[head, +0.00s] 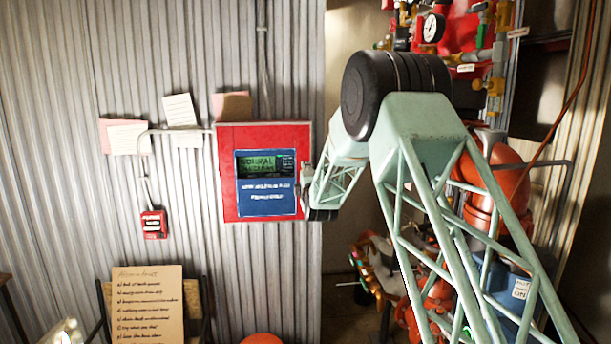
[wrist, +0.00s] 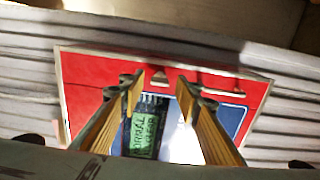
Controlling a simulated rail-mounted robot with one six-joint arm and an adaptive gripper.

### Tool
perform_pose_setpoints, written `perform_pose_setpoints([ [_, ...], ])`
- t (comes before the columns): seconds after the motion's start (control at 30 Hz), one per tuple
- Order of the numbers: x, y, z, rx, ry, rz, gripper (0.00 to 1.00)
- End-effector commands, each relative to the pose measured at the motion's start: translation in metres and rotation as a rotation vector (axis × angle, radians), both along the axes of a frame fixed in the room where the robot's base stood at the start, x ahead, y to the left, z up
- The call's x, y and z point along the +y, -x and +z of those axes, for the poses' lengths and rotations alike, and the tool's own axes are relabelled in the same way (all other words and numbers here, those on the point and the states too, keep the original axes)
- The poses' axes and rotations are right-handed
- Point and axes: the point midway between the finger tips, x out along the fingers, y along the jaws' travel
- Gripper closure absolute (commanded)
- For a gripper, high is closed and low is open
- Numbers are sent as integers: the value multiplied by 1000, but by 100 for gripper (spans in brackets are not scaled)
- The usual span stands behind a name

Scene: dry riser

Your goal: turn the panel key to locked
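The red panel (head: 227,200) hangs on the corrugated wall, with a blue plate and a green display (head: 262,165) that seems to read "NORMAL". My gripper (head: 306,178) is at the panel's right edge in the head view, seen side-on. In the wrist view the panel (wrist: 85,72) is in front of my gripper (wrist: 160,82). Its two fingers are apart with a gap between the tips, and the display (wrist: 145,132) shows through that gap. I cannot tell whether the fingertips touch the panel.
A small red call point (head: 153,224) and paper notes (head: 181,112) are on the wall left of the panel. A handwritten board (head: 148,305) stands below. Red pipes (head: 492,190), valves and a gauge (head: 431,28) crowd the right side, behind my arm.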

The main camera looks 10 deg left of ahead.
Motion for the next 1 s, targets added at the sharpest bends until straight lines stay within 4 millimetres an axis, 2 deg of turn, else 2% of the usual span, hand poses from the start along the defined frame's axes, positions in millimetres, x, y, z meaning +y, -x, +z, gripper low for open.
perform_pose_setpoints([
  [0.7, -19, 84, 0, 0, 0, 0, 69],
  [1.0, -24, 104, 0, 0, 0, 0, 69],
])
